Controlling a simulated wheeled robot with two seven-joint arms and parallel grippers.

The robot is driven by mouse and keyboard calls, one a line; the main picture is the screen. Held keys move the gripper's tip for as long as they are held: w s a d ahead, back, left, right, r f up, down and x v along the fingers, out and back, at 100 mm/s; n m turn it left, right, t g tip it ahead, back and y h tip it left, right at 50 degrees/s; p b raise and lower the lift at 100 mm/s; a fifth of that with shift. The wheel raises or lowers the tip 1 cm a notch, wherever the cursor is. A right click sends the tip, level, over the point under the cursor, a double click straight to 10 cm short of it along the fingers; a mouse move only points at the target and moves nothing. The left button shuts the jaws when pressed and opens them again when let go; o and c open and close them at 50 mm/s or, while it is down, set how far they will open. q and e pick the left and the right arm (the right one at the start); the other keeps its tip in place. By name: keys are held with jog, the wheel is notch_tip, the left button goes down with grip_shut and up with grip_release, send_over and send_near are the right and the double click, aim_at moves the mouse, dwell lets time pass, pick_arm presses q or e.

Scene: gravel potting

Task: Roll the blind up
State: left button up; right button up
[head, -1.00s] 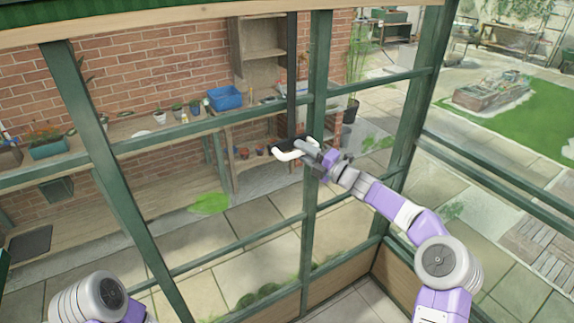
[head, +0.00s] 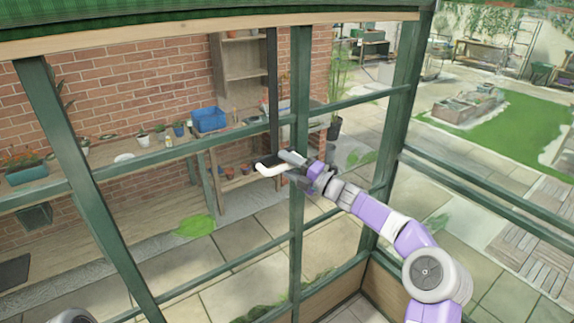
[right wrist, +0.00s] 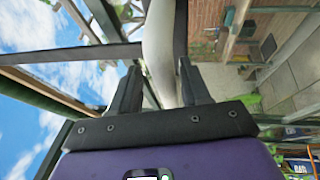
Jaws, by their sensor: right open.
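The green blind (head: 200,14) shows along the top edge of the head view, with a pale wooden bar (head: 180,36) at its lower edge. A dark rod (head: 272,90) hangs beside a green window post and ends in a crank with a white handle (head: 272,170). My right gripper (head: 288,163) is at this handle. In the right wrist view the white handle (right wrist: 160,50) runs between the two open fingers, which stand apart on either side of it. I cannot tell whether either finger touches it. My left gripper is out of view.
Green window posts (head: 300,120) and rails stand close to my right arm. Beyond them are a shelf with a blue crate (head: 209,119), several pots, and a brick wall (head: 130,85). Paving lies below.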

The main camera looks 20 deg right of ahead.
jog(key=b+v, duration=0.2)
jog(key=v, duration=0.5)
jog(key=shift+s+d, duration=0.2)
jog(key=shift+s, duration=0.05)
jog(key=s+a+f+n+g+h+b, duration=0.25)
jog(key=a+f+n, duration=0.2)
jog(key=f, duration=0.95)
jog(key=s+a+f+n+g+h+b, duration=0.1)
jog(key=s+a+f+n+g+b, duration=0.3)
jog(key=f, duration=0.9)
jog(key=s+a+f+n+g+h+b, duration=0.1)
jog(key=s+a+f+n+g, duration=0.4)
jog(key=f, duration=0.9)
jog(key=s+a+f+n+g+h+b, duration=0.1)
jog(key=s+f+n+h+b, duration=0.3)
jog(key=s+f+n, duration=2.2)
jog(key=n+g+b, duration=0.1)
jog(key=n+b, duration=0.1)
jog(key=b, duration=0.4)
jog(key=shift+f+g+h, duration=0.25)
jog(key=shift+g+h, duration=0.1)
